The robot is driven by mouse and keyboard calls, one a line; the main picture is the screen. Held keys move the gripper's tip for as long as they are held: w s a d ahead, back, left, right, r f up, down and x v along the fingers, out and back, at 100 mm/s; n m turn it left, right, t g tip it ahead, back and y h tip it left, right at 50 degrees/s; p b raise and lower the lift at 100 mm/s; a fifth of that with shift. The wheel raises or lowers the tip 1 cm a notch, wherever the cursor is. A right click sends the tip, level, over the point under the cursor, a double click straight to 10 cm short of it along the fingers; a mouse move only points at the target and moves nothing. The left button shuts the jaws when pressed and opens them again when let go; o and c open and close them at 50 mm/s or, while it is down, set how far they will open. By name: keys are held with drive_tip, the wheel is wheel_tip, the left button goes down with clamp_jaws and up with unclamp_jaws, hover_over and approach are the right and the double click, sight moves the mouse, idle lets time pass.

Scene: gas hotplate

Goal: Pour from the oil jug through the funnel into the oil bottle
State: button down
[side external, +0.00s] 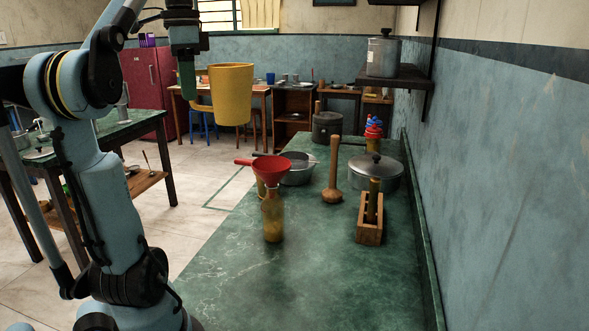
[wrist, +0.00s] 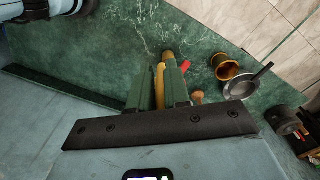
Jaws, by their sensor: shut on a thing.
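The yellow oil jug (side external: 232,95) hangs roughly upright in the air, its handle towards my gripper (side external: 187,88). My gripper is shut on the handle; in the wrist view a yellow strip (wrist: 160,86) shows between the green fingers (wrist: 158,88). The oil bottle (side external: 272,217), amber and clear, stands upright on the green counter. The red funnel (side external: 263,169) sits at its mouth; a bit of red shows in the wrist view (wrist: 185,66). In the side view the jug is above and left of the funnel, apart from it. The jug's inside is hidden.
Behind the bottle is a metal pan (side external: 298,175), with a brownish cup (wrist: 225,67) beside it. To the right stand a wooden pestle (side external: 332,180), a wooden holder (side external: 369,235) and a lidded pot (side external: 390,180). The counter's front (side external: 290,285) is clear.

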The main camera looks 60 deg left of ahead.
drive_tip(key=w+a+f+m, duration=0.4)
drive_tip(key=w+a+f, duration=0.1)
drive_tip(key=f, duration=0.1)
drive_tip(key=shift+w+a+f+m, duration=0.2)
drive_tip(key=shift+a+f+m, duration=0.05)
drive_tip(key=shift+f+m, duration=0.1)
idle(0.5)
drive_tip(key=shift+w+d+r+g+y, duration=0.35)
drive_tip(key=shift+r+g+y, duration=0.35)
drive_tip(key=shift+g+y, duration=0.65)
drive_tip(key=shift+w+d+r+g+y, duration=0.2)
drive_tip(key=shift+w+r+g+y, duration=0.45)
drive_tip(key=shift+g, duration=1.15)
drive_tip(key=shift+w+d+r+g+y, duration=0.25)
drive_tip(key=shift+r+g+y, duration=0.5)
drive_tip(key=shift+g+y, duration=0.75)
drive_tip(key=shift+d, duration=0.1)
